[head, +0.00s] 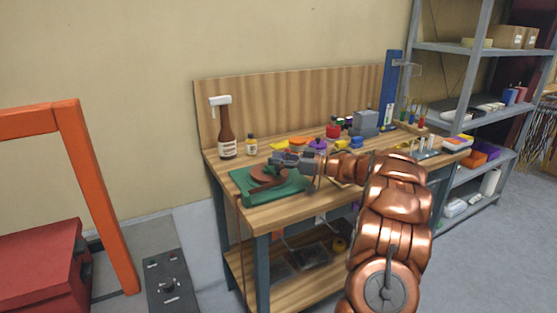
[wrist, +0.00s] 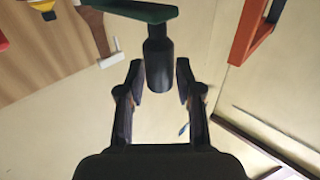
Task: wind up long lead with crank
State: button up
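A green winder base (head: 250,185) sits on the left front of the wooden workbench, with a brown reel (head: 263,172) on it. A thin brown lead (head: 241,240) hangs down past the bench's left end. My gripper (head: 280,161) is over the winder and covers part of it. In the wrist view, a dark cylindrical crank knob (wrist: 159,65) extends from a dark green bar (wrist: 145,11). My gripper (wrist: 159,72) is open, one finger on each side of the knob. Gaps show between the knob and both fingers.
A brown spray bottle (head: 227,140) and a small bottle (head: 251,145) stand behind the winder on the workbench (head: 290,213). Coloured parts and a grey block (head: 364,123) fill the bench's back. An orange frame (head: 95,190) stands at left, grey shelving (head: 470,110) at right.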

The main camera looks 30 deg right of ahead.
grip_shut()
jog(key=shift+a+m+t+h+b, duration=0.15)
jog(key=shift+m+t+h+b, duration=0.15)
jog(key=shift+h, duration=0.1)
